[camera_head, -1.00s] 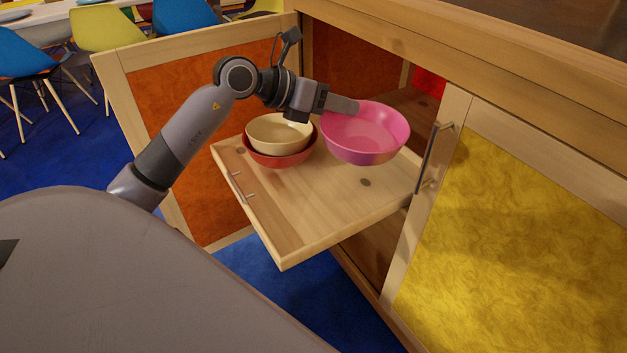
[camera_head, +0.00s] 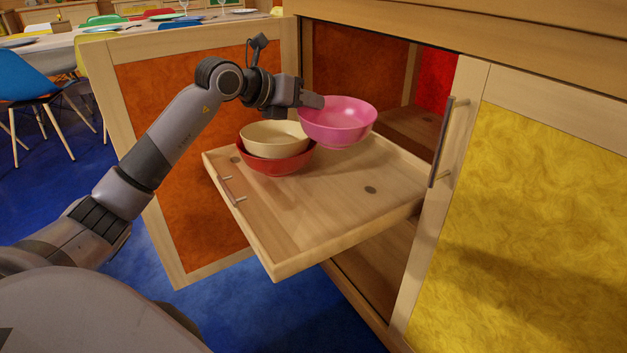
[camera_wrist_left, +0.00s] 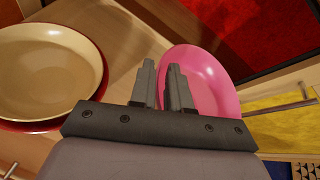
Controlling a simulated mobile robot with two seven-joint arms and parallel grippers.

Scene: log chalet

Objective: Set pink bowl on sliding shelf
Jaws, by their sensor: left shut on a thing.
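The pink bowl (camera_head: 340,122) is upright in the head view, over the back part of the pulled-out wooden sliding shelf (camera_head: 310,225). My left gripper (camera_head: 314,101) is shut on its left rim. The bowl looks held above the shelf; its exact height is hard to tell. In the left wrist view, the pink bowl (camera_wrist_left: 205,80) lies at the fingertips of my left gripper (camera_wrist_left: 162,85), with part of its near rim hidden by the fingers. My right gripper does not show in either view.
A cream bowl (camera_head: 275,139) sits in a red bowl (camera_head: 262,165) on the shelf's left side. The shelf's front and right are clear. An open orange door (camera_head: 190,130) stands left; a yellow door (camera_head: 530,220) with a bar handle (camera_head: 441,143) is right.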

